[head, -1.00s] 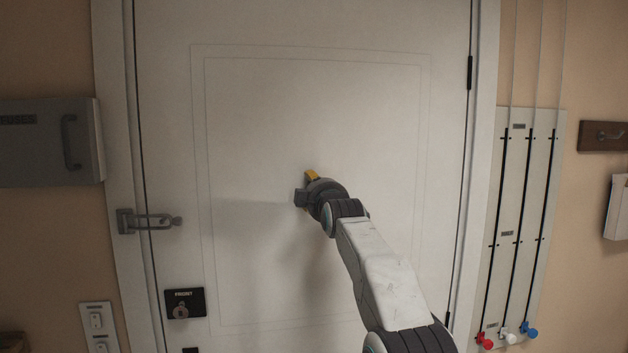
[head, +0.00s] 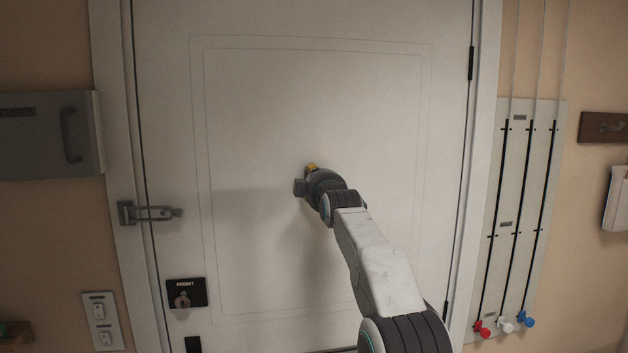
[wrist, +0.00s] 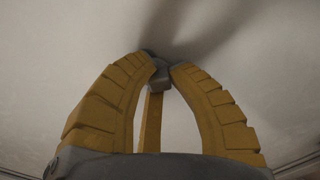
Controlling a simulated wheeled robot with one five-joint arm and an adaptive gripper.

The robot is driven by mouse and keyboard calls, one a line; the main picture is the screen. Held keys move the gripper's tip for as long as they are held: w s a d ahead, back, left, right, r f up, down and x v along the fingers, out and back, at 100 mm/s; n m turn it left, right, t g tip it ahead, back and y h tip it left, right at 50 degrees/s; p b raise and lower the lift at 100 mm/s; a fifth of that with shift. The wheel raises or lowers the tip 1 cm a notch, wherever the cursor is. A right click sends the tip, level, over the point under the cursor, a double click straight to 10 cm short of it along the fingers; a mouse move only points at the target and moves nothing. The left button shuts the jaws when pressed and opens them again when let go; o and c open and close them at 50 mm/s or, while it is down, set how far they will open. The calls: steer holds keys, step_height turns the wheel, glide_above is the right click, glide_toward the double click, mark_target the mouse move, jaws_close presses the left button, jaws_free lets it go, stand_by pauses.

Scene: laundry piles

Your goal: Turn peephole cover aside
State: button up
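My gripper (wrist: 164,66) is up against the white door (head: 260,110), near the middle of its panel. In the wrist view its two yellow fingers curve inward, with their tips close together. A small grey piece (wrist: 160,76) sits between the tips, and a narrow tan bar (wrist: 152,122) runs down from it between the fingers. This may be the peephole cover, but I cannot tell for sure, nor whether the fingers press on it. In the head view the gripper and wrist hide that spot on the door, and only a bit of yellow finger shows.
A latch (head: 150,213) and a dark lock plate (head: 186,293) are on the door's left side. A grey fuse box (head: 40,140) hangs on the left wall above switches (head: 101,318). A slider panel (head: 512,215) with coloured knobs is at right. The door around my gripper is clear.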

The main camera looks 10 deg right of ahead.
jaws_close()
steer(key=shift+r+m, duration=0.1)
steer(key=shift+m, duration=0.2)
steer(key=shift+a+r+m, duration=0.15)
steer(key=shift+m, duration=0.45)
steer(key=shift+a+r+m, duration=0.1)
steer(key=shift+r+m, duration=0.05)
steer(key=shift+m, duration=0.45)
steer(key=shift+a+r+m, duration=0.1)
steer(key=shift+r+m, duration=0.1)
steer(key=shift+m, duration=0.55)
steer(key=shift+a+r+m, duration=0.1)
steer(key=shift+r+m, duration=0.1)
steer(key=shift+m, duration=0.55)
steer(key=shift+o, duration=2)
jaws_free()
steer(key=shift+d, duration=0.2)
steer(key=shift+o, duration=1.3)
steer(key=shift+a+f, duration=0.1)
